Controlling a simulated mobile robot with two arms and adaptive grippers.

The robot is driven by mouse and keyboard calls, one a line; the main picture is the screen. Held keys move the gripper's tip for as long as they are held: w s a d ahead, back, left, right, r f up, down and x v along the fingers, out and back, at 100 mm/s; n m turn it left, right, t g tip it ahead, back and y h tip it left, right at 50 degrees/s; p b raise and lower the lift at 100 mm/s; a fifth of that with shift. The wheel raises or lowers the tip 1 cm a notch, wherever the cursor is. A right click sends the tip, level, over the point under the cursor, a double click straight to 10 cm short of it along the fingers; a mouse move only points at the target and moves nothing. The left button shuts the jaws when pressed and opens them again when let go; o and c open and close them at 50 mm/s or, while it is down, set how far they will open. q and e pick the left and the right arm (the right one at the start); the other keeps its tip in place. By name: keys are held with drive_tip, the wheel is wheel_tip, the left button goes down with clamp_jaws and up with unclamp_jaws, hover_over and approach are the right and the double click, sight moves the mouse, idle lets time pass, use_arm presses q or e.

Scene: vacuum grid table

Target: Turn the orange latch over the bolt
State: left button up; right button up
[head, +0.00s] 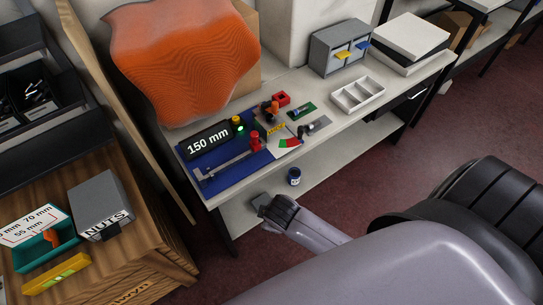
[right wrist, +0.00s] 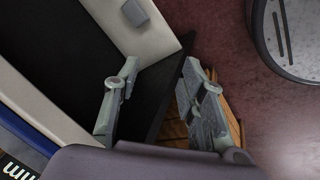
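A small orange and black part (head: 271,108) stands on the bench among small fixtures; a second orange piece (head: 51,237) sits in a teal fixture (head: 28,258) at the lower left. I cannot tell which is the latch, and no bolt is clearly visible. My right gripper (head: 265,206) is in front of the bench, below its top edge and away from both. In the right wrist view, its two fingers (right wrist: 160,95) are apart with nothing between them. My left gripper is not in view.
The white bench (head: 345,118) carries a blue board (head: 222,184) with a 150 mm display (head: 208,140), a white tray (head: 357,96) and a drawer unit (head: 340,46). A grey NUTS box (head: 98,203) stands on the wooden cabinet. A dark jar (head: 294,176) is on the lower shelf.

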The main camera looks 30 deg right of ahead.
drive_tip(key=m+t+y, duration=0.4)
drive_tip(key=m+t, duration=0.3)
drive_tip(key=t, duration=0.7)
approach(277, 105)
drive_tip(key=w, duration=0.3)
drive_tip(key=w+a+p, duration=0.1)
drive_tip(key=w, duration=0.7)
drive_tip(key=shift+a+f, duration=0.1)
drive_tip(key=shift+a, duration=0.3)
drive_tip(key=shift+s, duration=0.1)
drive_tip(key=shift+c, duration=0.4)
clamp_jaws()
